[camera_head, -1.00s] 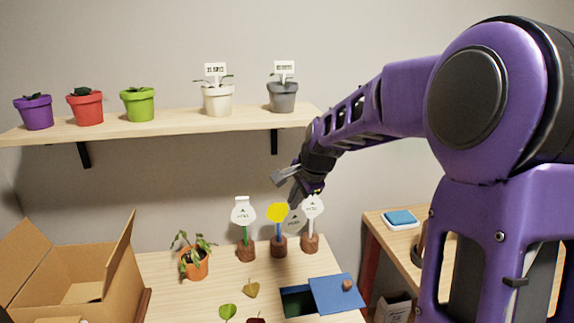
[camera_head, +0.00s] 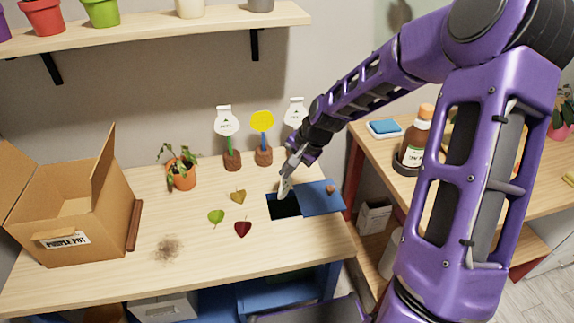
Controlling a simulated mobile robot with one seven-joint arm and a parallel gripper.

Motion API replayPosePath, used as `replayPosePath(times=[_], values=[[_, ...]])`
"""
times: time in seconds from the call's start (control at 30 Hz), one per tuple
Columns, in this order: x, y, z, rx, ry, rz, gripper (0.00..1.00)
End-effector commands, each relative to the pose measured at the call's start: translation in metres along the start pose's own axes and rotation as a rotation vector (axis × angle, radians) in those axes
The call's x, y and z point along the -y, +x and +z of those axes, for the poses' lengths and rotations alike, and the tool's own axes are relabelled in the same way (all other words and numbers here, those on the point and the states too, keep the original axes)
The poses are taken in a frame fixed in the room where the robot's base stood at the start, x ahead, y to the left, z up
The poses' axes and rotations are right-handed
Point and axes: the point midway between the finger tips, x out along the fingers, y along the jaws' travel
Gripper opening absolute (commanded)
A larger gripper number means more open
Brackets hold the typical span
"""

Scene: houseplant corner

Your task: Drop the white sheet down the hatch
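The white sheet (camera_head: 284,189) hangs from my gripper (camera_head: 288,174), seen nearly edge-on. My gripper looks shut on its upper part, though the fingers are small in this view. The sheet is over the hatch (camera_head: 284,208), a dark opening in the wooden tabletop, with its lower end near the opening's far side. The exact height above the opening is hard to tell. The hatch's blue lid (camera_head: 320,202) lies open to the right, with a small brown knob.
Behind stand sticks with a white tag (camera_head: 227,126), a yellow disc (camera_head: 262,120) and another white tag (camera_head: 295,113). Left of the hatch lie loose leaves (camera_head: 238,196), a potted plant (camera_head: 182,172), a soil patch (camera_head: 168,250) and a cardboard box (camera_head: 85,225). The front tabletop is clear.

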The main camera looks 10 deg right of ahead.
Motion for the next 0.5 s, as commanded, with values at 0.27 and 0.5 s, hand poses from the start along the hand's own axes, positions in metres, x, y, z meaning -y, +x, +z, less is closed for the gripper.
replayPosePath(times=[0.27,0.5], values=[[-0.013,0.026,0.000,0.001,0.002,0.000,0.00],[-0.023,0.046,0.000,0.000,0.002,0.000,0.00]])
